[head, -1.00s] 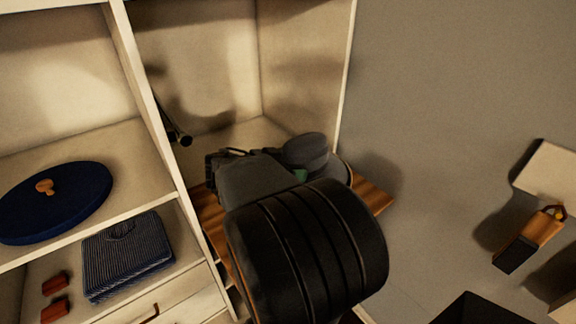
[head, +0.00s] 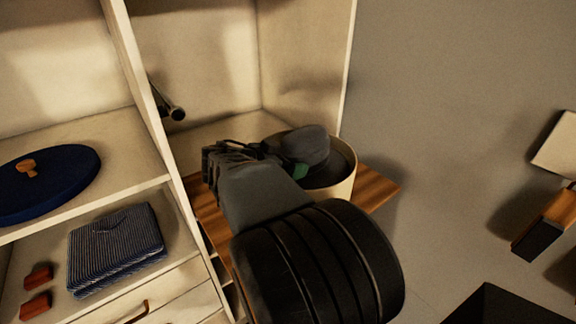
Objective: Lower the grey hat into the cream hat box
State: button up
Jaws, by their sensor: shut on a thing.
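The grey hat (head: 308,145) shows its rounded dark crown beside my gripper (head: 255,150), and a small green patch shows at its lower edge. The cream hat box (head: 344,187) is round and open, and stands on a wooden board. The hat is over the box opening, and dark grey shows inside the cream rim. I cannot tell how deep the hat sits or whether it touches the bottom. My gripper is shut on the hat; its fingertips are mostly hidden. My own arm covers the near left side of the box.
The wooden board (head: 377,190) juts from a cream wardrobe with an upright divider (head: 143,80) close on the left. A blue beret-like hat (head: 50,185), a folded striped cloth (head: 115,248) and red blocks (head: 37,277) lie on shelves. A dark rail end (head: 175,113) protrudes behind.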

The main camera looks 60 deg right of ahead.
jog(key=shift+s+a+f+b, duration=0.1)
jog(key=shift+f+b, duration=0.05)
jog(key=shift+f, duration=0.55)
jog(key=shift+s+a+f+b, duration=0.1)
jog(key=shift+f+b, duration=0.05)
jog(key=shift+f, duration=0.5)
jog(key=o, duration=0.7)
jog(key=d+r+b+v, duration=0.1)
jog(key=r+v, duration=0.1)
jog(key=v, duration=1.2)
jog(key=shift+a+r, duration=0.2)
jog(key=shift+r, duration=0.1)
